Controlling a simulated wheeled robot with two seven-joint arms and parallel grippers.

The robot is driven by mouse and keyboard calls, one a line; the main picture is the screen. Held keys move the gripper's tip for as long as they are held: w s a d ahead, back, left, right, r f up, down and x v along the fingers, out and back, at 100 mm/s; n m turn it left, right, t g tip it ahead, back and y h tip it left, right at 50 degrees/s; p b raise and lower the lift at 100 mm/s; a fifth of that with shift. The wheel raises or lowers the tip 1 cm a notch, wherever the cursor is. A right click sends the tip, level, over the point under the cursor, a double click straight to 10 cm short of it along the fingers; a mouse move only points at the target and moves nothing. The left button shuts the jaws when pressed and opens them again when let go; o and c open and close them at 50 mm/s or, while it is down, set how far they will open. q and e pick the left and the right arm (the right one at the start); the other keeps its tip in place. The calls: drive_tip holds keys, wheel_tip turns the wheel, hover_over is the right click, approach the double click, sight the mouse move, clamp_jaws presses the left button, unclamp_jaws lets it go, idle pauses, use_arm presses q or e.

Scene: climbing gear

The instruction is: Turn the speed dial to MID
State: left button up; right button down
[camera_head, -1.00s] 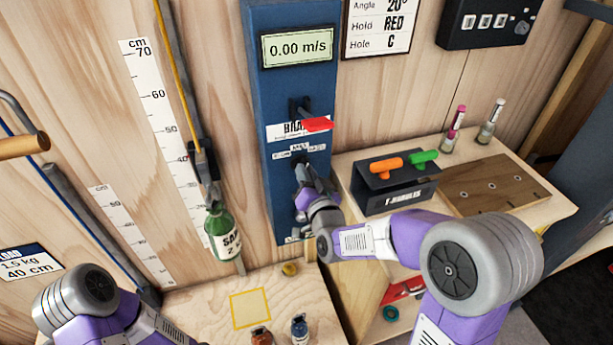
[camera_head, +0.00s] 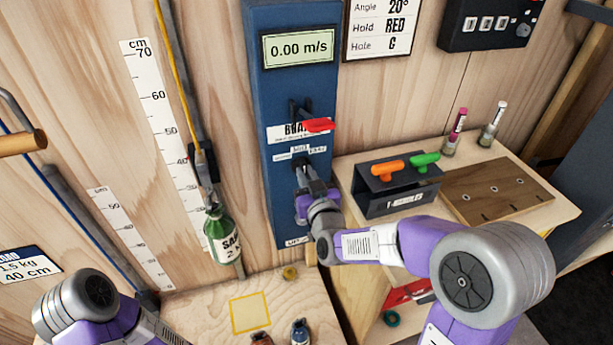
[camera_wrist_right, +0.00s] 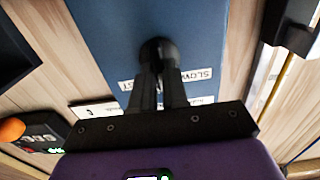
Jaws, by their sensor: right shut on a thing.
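The black speed dial (camera_wrist_right: 157,52) is on the blue panel (camera_head: 262,100), below the label strip whose middle word looks like MID. My right gripper (camera_head: 304,170) is at the dial with its fingers shut on it. In the right wrist view the gripper (camera_wrist_right: 158,75) has both fingers closed around the dial. That view shows SLOW (camera_wrist_right: 197,75) and part of another label beside it. The dial's pointer is hidden, so its setting cannot be told. My left arm is at the lower left of the head view, and its gripper is out of the picture.
Above the dial are a red-handled brake lever (camera_head: 318,125) and a display (camera_head: 297,47) reading 0.00 m/s. A green bottle (camera_head: 222,240) hangs to the left. A black box with orange and green T-handles (camera_head: 395,203) stands on the bench to the right.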

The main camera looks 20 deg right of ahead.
drive_tip(key=c, duration=1.1)
unclamp_jaws()
drive_tip(key=shift+c, duration=0.2)
drive_tip(key=s, duration=0.7)
drive_tip(key=shift+s+d+b, duration=0.15)
drive_tip(key=shift+s+b, duration=0.15)
drive_tip(key=shift+b, duration=0.1)
